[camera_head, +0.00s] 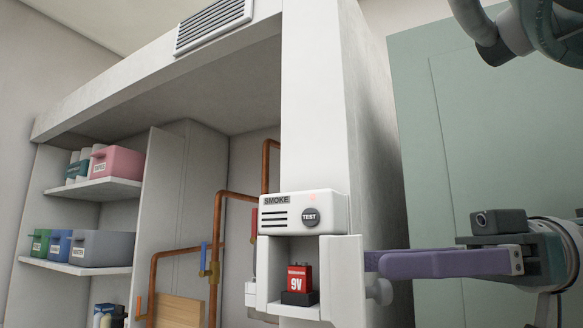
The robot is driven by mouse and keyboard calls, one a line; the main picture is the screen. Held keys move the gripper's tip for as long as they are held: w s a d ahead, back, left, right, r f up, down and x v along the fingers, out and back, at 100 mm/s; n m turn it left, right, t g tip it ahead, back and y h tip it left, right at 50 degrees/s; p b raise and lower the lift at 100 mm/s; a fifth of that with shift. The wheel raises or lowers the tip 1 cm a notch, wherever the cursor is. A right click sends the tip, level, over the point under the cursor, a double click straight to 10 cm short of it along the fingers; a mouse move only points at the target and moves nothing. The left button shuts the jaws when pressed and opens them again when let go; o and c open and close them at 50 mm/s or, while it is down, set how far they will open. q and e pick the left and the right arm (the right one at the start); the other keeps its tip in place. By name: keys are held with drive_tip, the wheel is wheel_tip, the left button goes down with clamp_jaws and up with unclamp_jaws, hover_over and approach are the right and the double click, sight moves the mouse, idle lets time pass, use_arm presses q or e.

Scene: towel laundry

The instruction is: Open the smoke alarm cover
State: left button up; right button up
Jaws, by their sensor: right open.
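The white smoke alarm (335,212) is mounted on the pillar, with a SMOKE label and a round TEST button (310,217). Below it, an open compartment (264,285) shows a red 9V battery (299,278) on a black block. The cover (343,278) stands swung out at the compartment's right side, with a white knob (379,290) on its outer face. My right gripper (373,261), with purple fingers, is open at the cover's right side, its tips by the outer face just above the knob. Whether they touch is unclear. My left gripper is out of view.
The white pillar (312,100) carries the alarm. Copper pipes (236,196) with red and blue valve handles run to its left. Shelves (100,188) at far left hold coloured bins. A green panel (480,150) stands behind my right arm.

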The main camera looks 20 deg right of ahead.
wheel_tip(320, 180, up, 18)
idle(0.3)
